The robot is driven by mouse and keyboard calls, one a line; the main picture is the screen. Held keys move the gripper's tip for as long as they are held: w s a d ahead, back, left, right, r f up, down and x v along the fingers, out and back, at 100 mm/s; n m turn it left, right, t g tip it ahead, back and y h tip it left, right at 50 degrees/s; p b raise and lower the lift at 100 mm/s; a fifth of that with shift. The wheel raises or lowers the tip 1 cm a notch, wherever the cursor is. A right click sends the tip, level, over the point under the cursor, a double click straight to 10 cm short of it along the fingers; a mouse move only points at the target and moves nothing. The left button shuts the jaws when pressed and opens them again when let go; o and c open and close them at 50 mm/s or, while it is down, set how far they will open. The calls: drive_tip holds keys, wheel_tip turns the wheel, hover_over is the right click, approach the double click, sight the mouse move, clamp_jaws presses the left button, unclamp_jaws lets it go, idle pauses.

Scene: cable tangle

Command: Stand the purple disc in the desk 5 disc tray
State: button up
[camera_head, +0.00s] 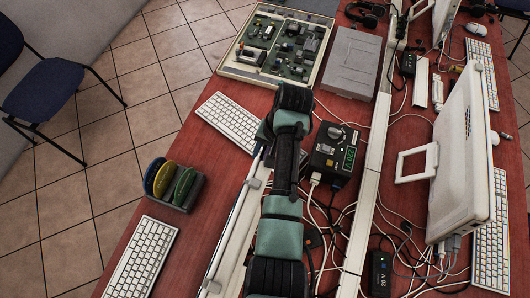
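A dark disc tray (194,194) stands on the red desk at the left, near its left edge. It holds upright discs: a blue disc (154,176), a yellow disc (164,180) and a green disc (183,186). I cannot read a desk number. I see no purple disc in this view. My arm reaches up through the middle of the picture, over the desk. I cannot make out the fingers of my gripper; they seem hidden behind the arm. Whether it holds anything does not show.
White keyboards (143,258) lie on the desk. A black power supply (335,152) with loose cables sits right of my arm. A circuit-board case (277,48) and a grey box (351,64) are at the back. A white monitor (465,150) stands right. A blue chair (45,85) is left.

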drive_tip(key=shift+s, duration=0.15)
drive_tip(key=p+v, duration=0.3)
drive_tip(key=v, duration=1)
idle(0.4)
